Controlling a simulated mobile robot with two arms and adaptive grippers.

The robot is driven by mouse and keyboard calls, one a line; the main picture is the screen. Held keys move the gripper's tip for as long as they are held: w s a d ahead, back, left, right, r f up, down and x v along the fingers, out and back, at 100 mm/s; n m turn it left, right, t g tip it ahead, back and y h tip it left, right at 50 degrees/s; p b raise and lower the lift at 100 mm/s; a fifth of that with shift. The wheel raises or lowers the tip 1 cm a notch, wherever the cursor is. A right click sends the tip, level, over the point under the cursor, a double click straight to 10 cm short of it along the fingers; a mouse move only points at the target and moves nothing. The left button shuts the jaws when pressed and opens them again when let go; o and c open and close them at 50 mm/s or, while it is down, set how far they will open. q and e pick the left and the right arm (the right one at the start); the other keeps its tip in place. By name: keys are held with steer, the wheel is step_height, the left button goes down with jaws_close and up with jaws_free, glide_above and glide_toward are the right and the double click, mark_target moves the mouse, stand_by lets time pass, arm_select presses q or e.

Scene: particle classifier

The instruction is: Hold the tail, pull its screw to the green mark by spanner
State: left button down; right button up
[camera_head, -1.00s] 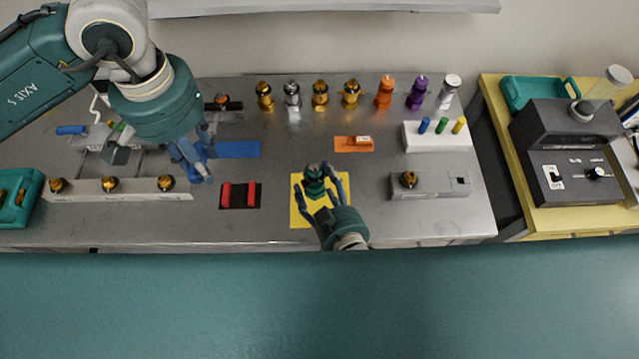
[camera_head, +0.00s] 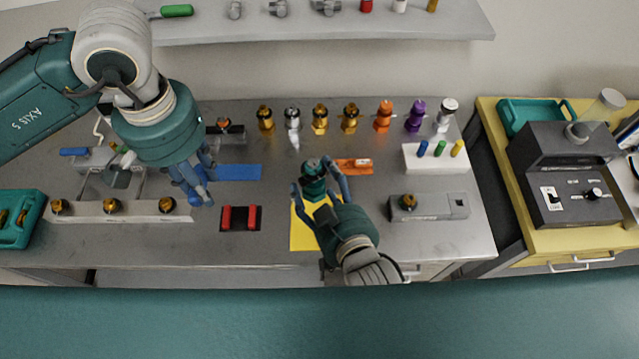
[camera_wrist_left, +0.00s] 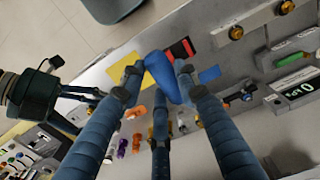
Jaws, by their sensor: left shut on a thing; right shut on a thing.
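My left gripper (camera_head: 197,192) is above the left part of the bench. In the left wrist view its fingers close on a bright blue piece (camera_wrist_left: 163,78); I cannot tell whether this is the spanner. My right gripper (camera_head: 316,180) is shut on a dark green piece with a dark top (camera_head: 314,174), perhaps the tail. It holds the piece upright-looking over the far edge of the yellow pad (camera_head: 303,238). No screw or green mark can be made out.
A black pad with red blocks (camera_head: 240,217) and a blue mat (camera_head: 237,172) lie between the arms. Several bottle-like pieces (camera_head: 350,118) line the back. A grey block (camera_head: 432,206) stands right of my right gripper. A shelf (camera_head: 320,30) holds tools.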

steer(key=shift+r, duration=0.1)
